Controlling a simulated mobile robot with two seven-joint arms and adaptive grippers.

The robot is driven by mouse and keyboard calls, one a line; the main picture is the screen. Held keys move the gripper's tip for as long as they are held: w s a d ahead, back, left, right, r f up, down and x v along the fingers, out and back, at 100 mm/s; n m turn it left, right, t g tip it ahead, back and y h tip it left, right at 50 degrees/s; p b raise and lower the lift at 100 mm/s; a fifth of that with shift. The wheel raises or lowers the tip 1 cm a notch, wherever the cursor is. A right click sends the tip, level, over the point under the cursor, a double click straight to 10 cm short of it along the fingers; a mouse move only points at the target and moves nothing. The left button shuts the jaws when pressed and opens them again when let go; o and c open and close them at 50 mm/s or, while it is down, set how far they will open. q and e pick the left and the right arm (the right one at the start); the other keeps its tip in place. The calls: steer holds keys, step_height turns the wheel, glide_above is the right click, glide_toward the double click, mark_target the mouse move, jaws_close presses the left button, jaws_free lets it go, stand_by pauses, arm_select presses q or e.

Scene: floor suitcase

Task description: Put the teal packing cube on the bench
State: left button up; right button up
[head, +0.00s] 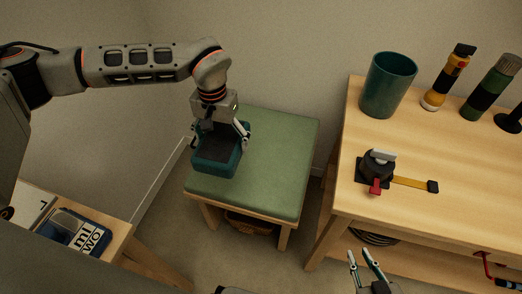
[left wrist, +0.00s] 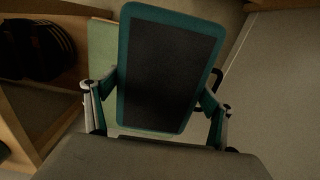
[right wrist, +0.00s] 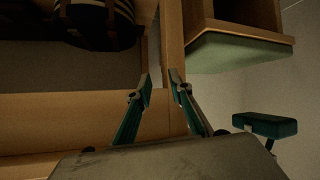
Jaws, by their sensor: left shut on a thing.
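The teal packing cube (head: 217,160), a box with a dark top panel and teal edges, is between the fingers of my left gripper (head: 221,132), which is shut on it. The left wrist view shows the cube (left wrist: 170,70) with a finger on each side. The bench (head: 275,160) has a green padded top and wooden legs; the cube is over its left part. In the right wrist view a gap shows between the cube (right wrist: 265,125) and the bench pad (right wrist: 235,52), so it is held above. My right gripper (head: 360,256) is open and empty by the workbench front.
A wooden workbench (head: 450,205) on the right holds a teal cup (head: 388,84), a tape-like tool (head: 379,167) and several upright flashlight-like items. A small table (head: 120,238) with a blue book (head: 80,231) is lower left. The bench top's right part is clear.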

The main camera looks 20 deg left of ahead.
arm_select(q)
steer(key=w+d+f+b, duration=0.2)
steer(key=w+b, duration=0.2)
steer(key=w, duration=0.3)
steer(key=w+d+f+b, duration=0.2)
steer(key=w+b, duration=0.2)
steer(key=w, duration=0.3)
arm_select(e)
step_height(320, 180, down, 6)
steer(key=s, duration=0.1)
arm_select(q)
steer(key=b, duration=0.4)
glide_above(252, 163)
step_height(252, 163, down, 14)
steer(key=shift+d+f, duration=0.1)
steer(key=shift+f, duration=0.7)
step_height(252, 163, down, 4)
steer(key=shift+s+r+b, duration=0.1)
steer(key=shift+b, duration=0.65)
steer(key=shift+r, duration=0.1)
steer(key=shift+c, duration=0.7)
arm_select(e)
steer(key=w+a+r+m+t+y, duration=0.1)
steer(key=w+a+r, duration=0.1)
steer(key=a, duration=0.3)
steer(key=shift+w+a+r+y, duration=0.15)
steer(key=shift+a+r+y, duration=0.2)
steer(key=shift+r, duration=0.55)
steer(key=shift+f, duration=0.1)
